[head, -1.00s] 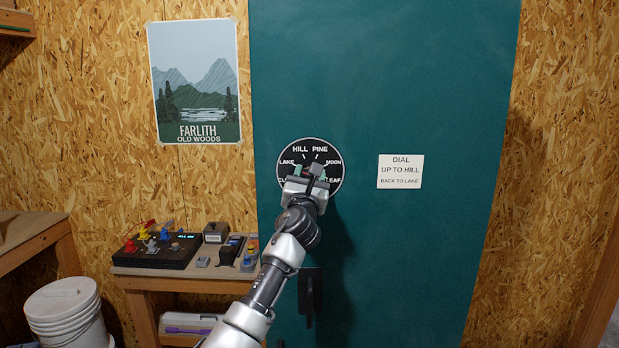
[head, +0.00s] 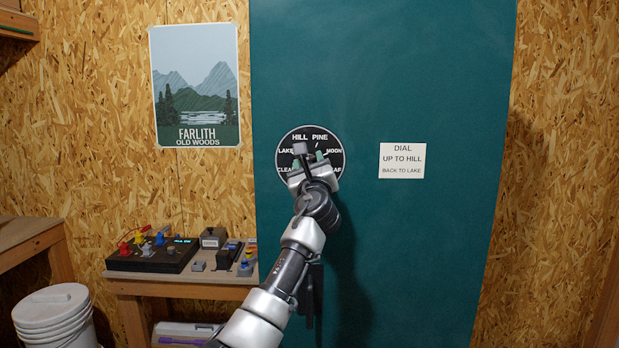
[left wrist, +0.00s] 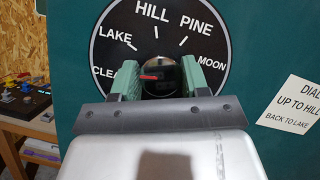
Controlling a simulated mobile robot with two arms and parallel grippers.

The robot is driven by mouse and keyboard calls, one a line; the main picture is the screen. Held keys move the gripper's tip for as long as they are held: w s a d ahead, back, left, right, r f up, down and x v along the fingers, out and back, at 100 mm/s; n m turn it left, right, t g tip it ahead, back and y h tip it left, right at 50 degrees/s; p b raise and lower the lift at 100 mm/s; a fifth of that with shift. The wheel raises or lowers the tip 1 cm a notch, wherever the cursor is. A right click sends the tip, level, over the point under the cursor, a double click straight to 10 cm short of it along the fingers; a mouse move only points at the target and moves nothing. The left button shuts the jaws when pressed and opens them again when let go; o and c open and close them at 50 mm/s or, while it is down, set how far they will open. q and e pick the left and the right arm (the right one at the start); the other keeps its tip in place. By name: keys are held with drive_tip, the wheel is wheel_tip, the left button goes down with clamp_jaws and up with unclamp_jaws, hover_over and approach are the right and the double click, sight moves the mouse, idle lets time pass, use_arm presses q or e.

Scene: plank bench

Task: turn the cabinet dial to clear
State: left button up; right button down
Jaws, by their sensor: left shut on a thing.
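The cabinet dial is a round black plate (head: 310,134) on the green door, with white words including CLEAR, LAKE, HILL, PINE and MOON; the lower right word is partly covered by my arm. My left gripper (head: 311,162) is at the plate's middle. In the left wrist view its green-padded fingers (left wrist: 160,80) are shut on the dial's dark round knob (left wrist: 170,72). A red mark on the knob points left, towards the CLEAR side; the left finger hides the tick there. My right gripper is not in view.
A white sign (head: 402,160) right of the dial reads DIAL UP TO HILL BACK TO LAKE. A dark door handle is partly behind my arm below the dial. A low bench (head: 190,280) with a control box stands left; a white bucket (head: 52,315) is farther left.

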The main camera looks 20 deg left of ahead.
use_arm(q)
drive_tip(key=shift+d+n+g+y+b, duration=0.1)
drive_tip(key=shift+n+g+y+b, duration=0.4)
drive_tip(key=shift+n, duration=1.2)
drive_tip(key=shift+y, duration=0.3)
drive_tip(key=o, duration=0.9)
drive_tip(key=b+v, duration=0.2)
drive_tip(key=v, duration=0.8)
drive_tip(key=shift+s+d+b, duration=0.15)
drive_tip(key=shift+s+b, duration=0.2)
